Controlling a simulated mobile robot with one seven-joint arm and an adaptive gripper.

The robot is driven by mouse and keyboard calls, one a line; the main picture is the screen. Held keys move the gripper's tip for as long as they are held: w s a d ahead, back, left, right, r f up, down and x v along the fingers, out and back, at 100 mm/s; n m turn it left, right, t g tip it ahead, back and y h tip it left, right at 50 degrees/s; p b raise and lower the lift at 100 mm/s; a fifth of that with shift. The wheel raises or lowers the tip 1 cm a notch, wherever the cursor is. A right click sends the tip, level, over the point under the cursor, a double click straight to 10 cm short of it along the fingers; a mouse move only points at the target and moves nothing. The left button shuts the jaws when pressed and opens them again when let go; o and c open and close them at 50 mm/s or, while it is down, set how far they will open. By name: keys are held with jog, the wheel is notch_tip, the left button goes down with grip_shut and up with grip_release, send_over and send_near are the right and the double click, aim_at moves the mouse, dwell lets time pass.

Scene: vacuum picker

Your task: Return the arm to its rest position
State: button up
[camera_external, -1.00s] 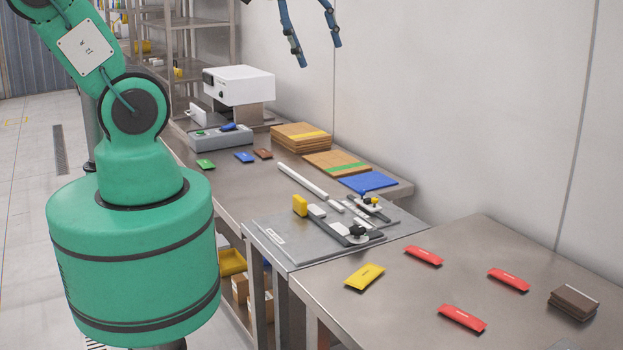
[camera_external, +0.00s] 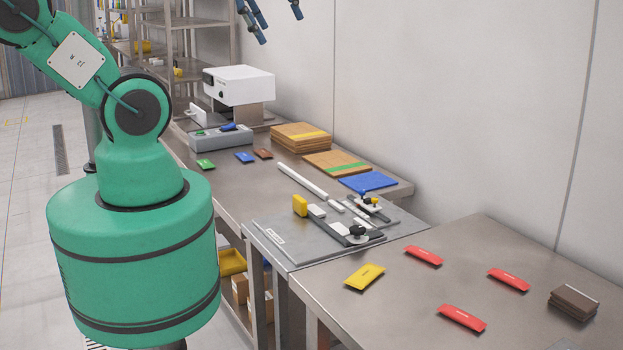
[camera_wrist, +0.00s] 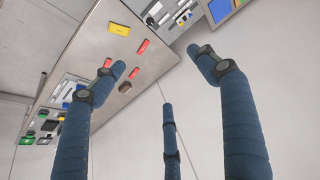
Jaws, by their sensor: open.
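My gripper (camera_external: 270,22) shows at the top edge of the external view, high above the benches; only its blue finger ends are in the picture. In the wrist view its blue jointed fingers (camera_wrist: 165,100) are spread apart with nothing between them. It is open and empty. My green arm and base (camera_external: 130,240) stand at the left of the external view, beside the benches. The upper part of the arm is cut off by the picture's top edge.
The near bench (camera_external: 400,320) holds a yellow packet (camera_external: 364,277), red packets (camera_external: 463,318) and a dark brown stack (camera_external: 574,303). Behind it are a grey fixture plate (camera_external: 280,240), cardboard stacks (camera_external: 300,136) and a white machine (camera_external: 238,86). A plain wall borders the benches; the air above them is free.

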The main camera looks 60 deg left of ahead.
notch_tip(320, 180, down, 9)
jog(key=b, duration=0.8)
jog(key=shift+r, duration=0.15)
